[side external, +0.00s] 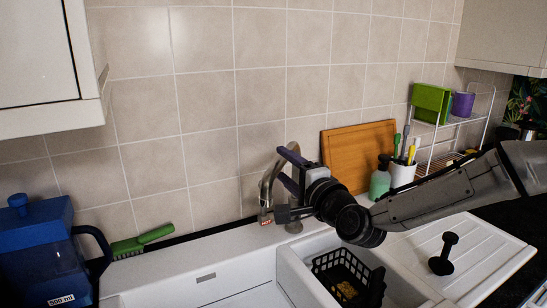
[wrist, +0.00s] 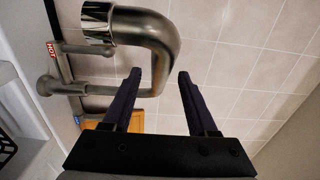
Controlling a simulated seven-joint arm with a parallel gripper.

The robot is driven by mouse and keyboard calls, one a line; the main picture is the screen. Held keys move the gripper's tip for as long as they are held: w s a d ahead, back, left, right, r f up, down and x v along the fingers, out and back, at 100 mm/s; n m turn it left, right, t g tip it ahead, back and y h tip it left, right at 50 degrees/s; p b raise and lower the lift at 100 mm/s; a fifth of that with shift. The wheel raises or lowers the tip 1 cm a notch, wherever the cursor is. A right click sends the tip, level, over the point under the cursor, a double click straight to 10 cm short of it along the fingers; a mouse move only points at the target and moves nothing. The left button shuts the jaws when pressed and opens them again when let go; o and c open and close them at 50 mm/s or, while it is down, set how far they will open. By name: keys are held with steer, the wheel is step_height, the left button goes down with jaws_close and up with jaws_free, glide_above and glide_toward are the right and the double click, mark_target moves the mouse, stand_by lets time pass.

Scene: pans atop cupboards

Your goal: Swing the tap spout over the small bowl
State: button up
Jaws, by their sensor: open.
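The metal tap spout (side external: 267,184) stands behind the sink and is partly hidden by my gripper in the side view. In the wrist view the curved spout (wrist: 163,45) bends round at the top, with its shiny nozzle end (wrist: 98,22) at upper left. My gripper (side external: 281,164) is open at the tap. In the wrist view the dark purple fingers of my gripper (wrist: 159,74) show the spout's bend between their tips; the left finger overlaps the lower pipe. I cannot tell whether they touch. No small bowl can be made out in either view.
The white sink (side external: 215,285) lies in front of the tap, with a black basket (side external: 335,268) in the smaller basin. A blue jug (side external: 40,250) and green brush (side external: 142,241) are at left. A wooden board (side external: 355,150), bottle (side external: 380,180) and rack (side external: 465,125) stand behind right.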

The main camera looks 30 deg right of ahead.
steer(key=shift+w, duration=2.8)
jaws_close()
